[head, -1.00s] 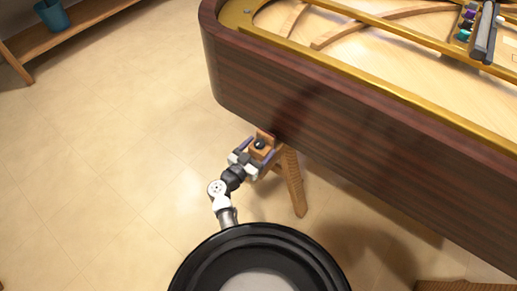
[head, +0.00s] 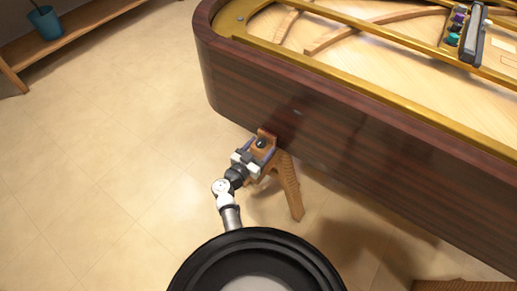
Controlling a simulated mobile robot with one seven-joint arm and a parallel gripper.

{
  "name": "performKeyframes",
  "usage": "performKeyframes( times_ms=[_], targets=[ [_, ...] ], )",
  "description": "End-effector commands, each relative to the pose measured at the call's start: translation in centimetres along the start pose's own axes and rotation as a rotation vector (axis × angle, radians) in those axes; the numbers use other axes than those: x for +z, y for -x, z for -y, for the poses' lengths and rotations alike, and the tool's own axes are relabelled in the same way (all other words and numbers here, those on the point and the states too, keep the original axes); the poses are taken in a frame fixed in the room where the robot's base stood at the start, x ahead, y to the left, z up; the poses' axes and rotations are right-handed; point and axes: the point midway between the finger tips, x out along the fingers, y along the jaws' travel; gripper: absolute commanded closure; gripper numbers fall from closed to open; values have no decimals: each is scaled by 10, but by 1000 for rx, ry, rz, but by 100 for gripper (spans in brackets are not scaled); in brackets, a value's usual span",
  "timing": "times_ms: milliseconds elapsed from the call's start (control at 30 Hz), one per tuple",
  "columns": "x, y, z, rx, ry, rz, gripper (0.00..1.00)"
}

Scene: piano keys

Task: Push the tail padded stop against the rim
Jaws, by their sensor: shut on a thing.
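My gripper (head: 261,153) is shut on a small brown wooden block with a dark round knob, the padded stop (head: 267,136). The stop is held close beside the lower part of the piano's dark wood rim (head: 330,125). From this high view I cannot tell whether the stop touches the rim or a small gap is left. The gripper's fingers lie on both sides of the block. The stop's pad is not clearly visible.
A wooden trestle leg (head: 289,190) stands just right of and below my gripper. The gold frame (head: 380,85) and a tray of coloured items (head: 465,38) are on the piano. A shelf with a blue pot (head: 46,23) is at upper left. The floor at left is clear.

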Motion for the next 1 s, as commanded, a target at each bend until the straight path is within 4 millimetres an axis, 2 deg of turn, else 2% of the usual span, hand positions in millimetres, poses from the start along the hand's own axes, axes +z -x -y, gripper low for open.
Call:
performKeyframes(
  times_ms=[33,200,567,667,1000],
  targets=[
    [0,0,0,-1,0,1,35],
    [0,0,0,-1,0,0,15],
    [1,6,0,-2,0,0,15],
    [1,20,0,-3,1,1,15],
    [3,96,0,-3,1,2,15]
  ],
)
